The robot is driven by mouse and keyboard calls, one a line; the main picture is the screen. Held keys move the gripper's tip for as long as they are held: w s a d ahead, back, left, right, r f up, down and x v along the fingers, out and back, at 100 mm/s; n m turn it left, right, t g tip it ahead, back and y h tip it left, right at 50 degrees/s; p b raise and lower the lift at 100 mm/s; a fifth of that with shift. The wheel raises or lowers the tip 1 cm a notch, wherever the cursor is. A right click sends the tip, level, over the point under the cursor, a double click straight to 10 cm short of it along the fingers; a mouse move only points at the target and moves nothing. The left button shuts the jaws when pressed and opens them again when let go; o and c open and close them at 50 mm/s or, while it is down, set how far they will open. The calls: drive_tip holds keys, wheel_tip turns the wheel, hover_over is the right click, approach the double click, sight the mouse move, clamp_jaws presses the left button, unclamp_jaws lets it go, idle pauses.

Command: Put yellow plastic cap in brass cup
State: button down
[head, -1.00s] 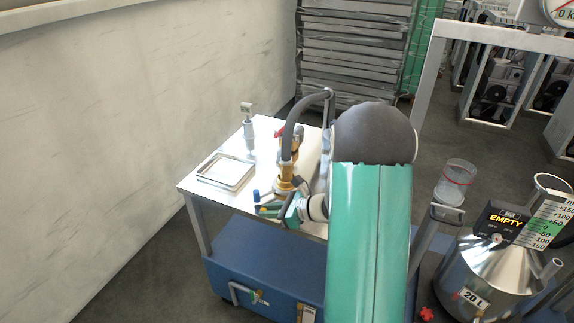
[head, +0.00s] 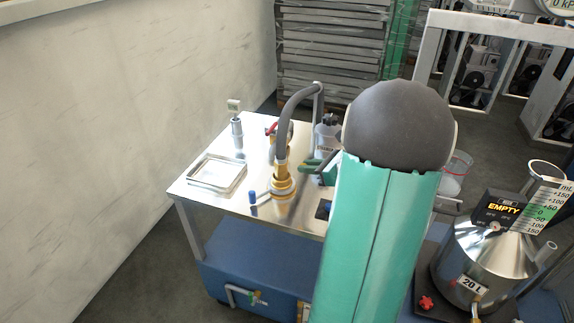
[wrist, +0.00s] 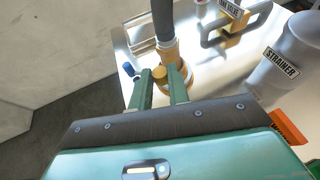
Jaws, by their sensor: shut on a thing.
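My gripper (wrist: 161,88) has its two green fingers closed on a small yellow cap (wrist: 159,74), seen in the wrist view. In the head view my gripper (head: 320,166) is partly hidden by my arm, and the cap cannot be made out there. A brass cup (head: 283,187) stands on the metal table under a brass nozzle on a grey hose. It also shows in the wrist view (wrist: 188,76), just beyond the fingers and partly hidden by them. The cap appears apart from the cup; the exact gap cannot be told.
The grey hose (head: 284,125) rises above the cup. A small blue-topped object (head: 252,197) is left of the cup. A shallow metal tray (head: 217,188) and a small post (head: 237,135) are further left. A grey strainer container (wrist: 292,62) stands right in the wrist view.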

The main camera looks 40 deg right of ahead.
drive_tip(key=w+d+f, duration=0.5)
drive_tip(key=w, duration=0.2)
hover_over(300, 176)
drive_tip(key=f, duration=0.4)
drive_tip(key=shift+s+a+f, duration=0.1)
drive_tip(key=shift+s+a, duration=0.25)
drive_tip(key=shift+w+d+f, duration=0.1)
drive_tip(key=shift+w+f, duration=0.05)
drive_tip(key=shift+w+d+f, duration=0.1)
drive_tip(key=shift+f, duration=1.6)
drive_tip(key=shift+f, duration=0.1)
drive_tip(key=c, duration=1.4)
unclamp_jaws()
drive_tip(key=shift+o, duration=0.3)
